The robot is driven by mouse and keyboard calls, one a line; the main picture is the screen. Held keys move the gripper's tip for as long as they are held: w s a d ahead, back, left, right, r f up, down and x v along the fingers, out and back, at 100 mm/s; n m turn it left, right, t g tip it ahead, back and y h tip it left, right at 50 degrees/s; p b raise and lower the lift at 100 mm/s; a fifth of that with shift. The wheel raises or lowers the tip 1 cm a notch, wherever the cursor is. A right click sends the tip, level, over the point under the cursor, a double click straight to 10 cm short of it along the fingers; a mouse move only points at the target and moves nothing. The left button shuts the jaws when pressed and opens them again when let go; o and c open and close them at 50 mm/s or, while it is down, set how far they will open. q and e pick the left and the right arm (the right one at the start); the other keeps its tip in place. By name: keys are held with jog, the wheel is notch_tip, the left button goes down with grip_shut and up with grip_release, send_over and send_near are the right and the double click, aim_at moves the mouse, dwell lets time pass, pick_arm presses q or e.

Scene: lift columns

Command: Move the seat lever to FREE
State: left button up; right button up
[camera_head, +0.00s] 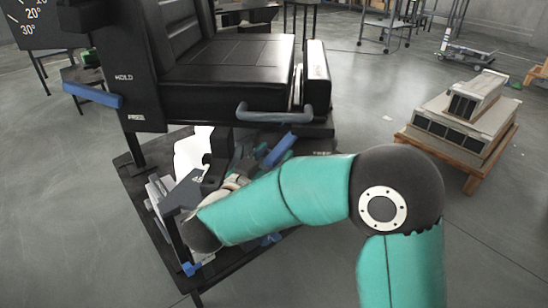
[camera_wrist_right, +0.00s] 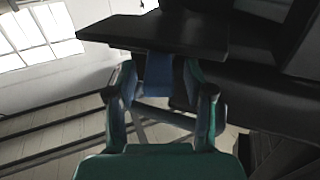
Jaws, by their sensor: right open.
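The black seat (camera_head: 225,72) stands at the upper middle in the head view. A blue lever (camera_head: 93,94) sticks out at its left side, between the HOLD and FREE labels and nearer HOLD in height. A second blue lever (camera_head: 280,148) slants up to the right under the seat's front. My right gripper (camera_head: 245,160) is under the seat beside this second lever, partly hidden by its own arm. In the right wrist view the right gripper (camera_wrist_right: 165,100) has its fingers apart, with a blue piece (camera_wrist_right: 158,75) seen between them; contact cannot be told. My left gripper is not in view.
A grey bar handle (camera_head: 275,114) sits at the seat's front edge, close above my right arm. A dark base platform (camera_head: 135,185) lies below. A wooden pallet with grey boxes (camera_head: 460,125) stands at the right. Floor between is clear.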

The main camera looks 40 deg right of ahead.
grip_shut()
dwell(0.3)
jog(key=shift+d, duration=0.1)
